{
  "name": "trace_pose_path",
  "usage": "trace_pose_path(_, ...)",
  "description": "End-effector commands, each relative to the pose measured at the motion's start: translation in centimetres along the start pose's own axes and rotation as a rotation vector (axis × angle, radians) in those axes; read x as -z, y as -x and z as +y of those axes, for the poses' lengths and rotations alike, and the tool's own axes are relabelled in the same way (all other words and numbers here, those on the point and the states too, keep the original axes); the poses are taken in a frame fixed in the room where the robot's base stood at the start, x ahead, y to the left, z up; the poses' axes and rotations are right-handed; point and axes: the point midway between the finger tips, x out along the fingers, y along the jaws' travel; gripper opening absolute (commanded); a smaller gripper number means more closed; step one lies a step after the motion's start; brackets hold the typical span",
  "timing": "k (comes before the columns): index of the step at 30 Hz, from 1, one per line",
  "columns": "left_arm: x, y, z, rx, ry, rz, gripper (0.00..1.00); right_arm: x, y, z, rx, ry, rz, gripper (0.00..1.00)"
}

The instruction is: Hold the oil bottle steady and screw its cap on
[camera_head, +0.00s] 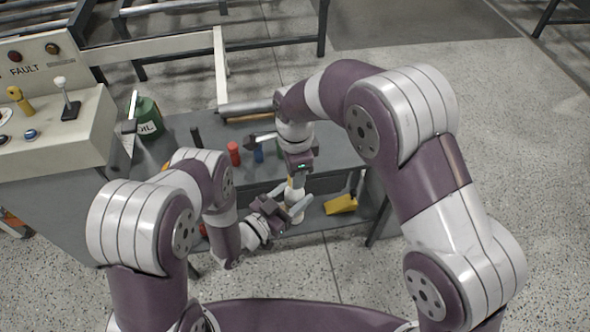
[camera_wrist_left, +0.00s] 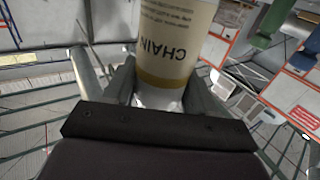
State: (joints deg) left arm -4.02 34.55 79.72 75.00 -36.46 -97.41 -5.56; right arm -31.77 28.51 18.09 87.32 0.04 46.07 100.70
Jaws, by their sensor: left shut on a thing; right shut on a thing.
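The oil bottle (camera_head: 296,212) is cream-white and stands about upright between my two grippers in the head view. In the left wrist view the bottle (camera_wrist_left: 172,45) fills the top middle, with a tan band and the word CHAIN upside down. My left gripper (camera_head: 294,210) is shut around the bottle's body from the left; its fingers show on both sides of it in the wrist view. My right gripper (camera_head: 297,182) points down directly above the bottle, shut at its top. The cap is too small and covered to make out clearly between the right fingers.
A grey workbench (camera_head: 185,128) lies behind my arms, with a green oil can (camera_head: 149,120), a red can (camera_head: 234,153) and a blue item (camera_head: 258,153). A yellow object (camera_head: 341,204) lies on the lower shelf. A control panel (camera_head: 60,130) stands at left. Floor at right is clear.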

Motion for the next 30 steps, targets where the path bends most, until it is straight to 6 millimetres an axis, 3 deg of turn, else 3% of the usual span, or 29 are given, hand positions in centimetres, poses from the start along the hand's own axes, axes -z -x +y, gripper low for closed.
trace_pose_path(3, 0.02, -0.01, -0.02, 0.0, 0.0, 0.0, 0.0, -0.04, 0.04, 0.03, 0.001, -0.475, -0.001, 0.04)
trace_pose_path(6, 0.01, -0.01, -0.01, 0.0, 0.0, 0.0, 0.0, -0.07, 0.01, 0.07, 0.0, -0.829, -0.001, 0.04)
trace_pose_path(9, 0.01, -0.01, -0.01, 0.0, 0.0, 0.0, 0.0, -0.08, -0.01, 0.09, -0.001, -1.079, -0.002, 0.04)
trace_pose_path(12, 0.0, 0.0, -0.01, 0.0, 0.0, 0.0, 0.0, -0.08, 0.0, 0.08, -0.002, -1.216, -0.003, 0.04)
trace_pose_path(22, 0.0, 0.01, 0.0, 0.0, 0.0, 0.0, 0.0, -0.07, 0.01, 0.07, -0.002, -1.258, -0.003, 0.04)
trace_pose_path(23, -0.01, 0.01, 0.0, 0.0, 0.0, 0.0, 0.0, -0.07, 0.01, 0.07, -0.002, -1.258, -0.003, 0.41)
trace_pose_path(24, -0.01, 0.01, 0.0, 0.0, 0.0, 0.0, 0.0, -0.07, 0.0, 0.07, -0.002, -1.257, -0.003, 0.54)
trace_pose_path(30, 0.01, 0.0, -0.01, 0.0, 0.0, 0.0, 0.0, -0.07, -0.02, 0.09, -0.002, -1.256, -0.003, 0.57)
